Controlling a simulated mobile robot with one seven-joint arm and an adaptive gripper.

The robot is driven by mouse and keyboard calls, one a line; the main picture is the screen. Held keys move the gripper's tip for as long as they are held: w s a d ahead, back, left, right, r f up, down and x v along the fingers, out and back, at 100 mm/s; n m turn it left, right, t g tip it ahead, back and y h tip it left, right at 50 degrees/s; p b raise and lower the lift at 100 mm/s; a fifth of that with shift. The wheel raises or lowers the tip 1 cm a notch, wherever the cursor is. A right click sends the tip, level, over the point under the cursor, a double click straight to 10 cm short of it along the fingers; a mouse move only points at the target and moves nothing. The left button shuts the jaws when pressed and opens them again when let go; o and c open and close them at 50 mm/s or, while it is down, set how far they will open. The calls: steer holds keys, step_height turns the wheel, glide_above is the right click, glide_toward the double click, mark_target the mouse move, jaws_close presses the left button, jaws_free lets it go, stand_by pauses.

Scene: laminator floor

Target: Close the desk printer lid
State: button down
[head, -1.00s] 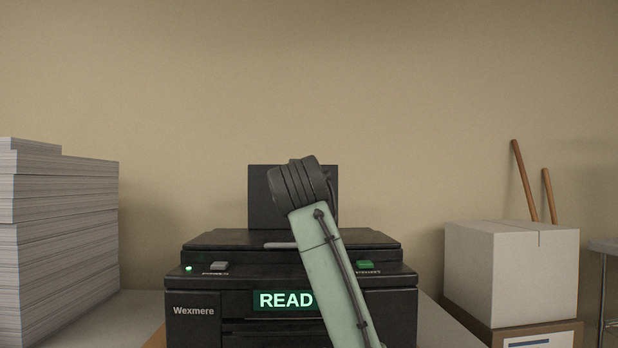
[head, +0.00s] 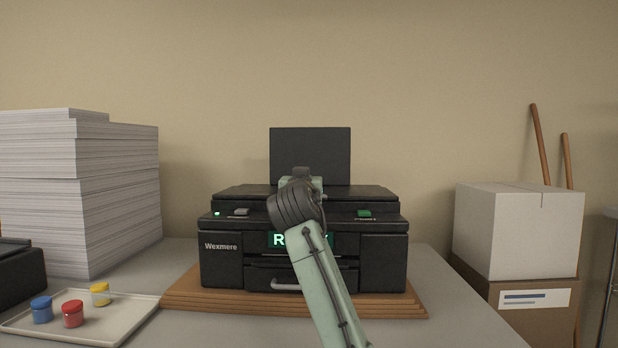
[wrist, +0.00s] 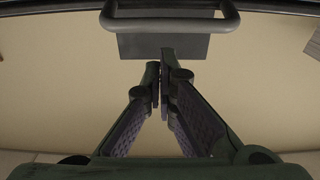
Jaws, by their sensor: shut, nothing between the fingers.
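The black desk printer (head: 222,265) stands on a stepped wooden board, its front towards me. Its dark lid (head: 365,193) looks flat on the body in the head view; I cannot tell whether a small gap is left. In the wrist view, a grey bar handle (wrist: 222,22) lies near the top edge, just beyond my fingers. A dark upright panel (head: 310,150) rises behind the lid and also shows in the wrist view (wrist: 163,46). My gripper (wrist: 159,75) is shut and empty. In the head view, my arm hides the printer's front middle and part of the lid.
A tall paper stack (head: 75,200) stands left. A tray (head: 110,330) with small blue, red and yellow jars is at the front left. A white box (head: 515,230) on a brown carton is at the right. Bare table lies either side of the printer.

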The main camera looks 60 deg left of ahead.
steer(key=shift+s+f+b, duration=0.1)
steer(key=shift+f+b, duration=0.3)
steer(key=shift+f, duration=0.45)
steer(key=shift+s+d+f+b, duration=0.1)
steer(key=shift+f+b, duration=0.1)
steer(key=shift+f, duration=0.45)
steer(key=shift+d+f+b, duration=0.1)
steer(key=shift+f+b, duration=0.05)
steer(key=shift+f, duration=0.5)
steer(key=shift+r, duration=0.15)
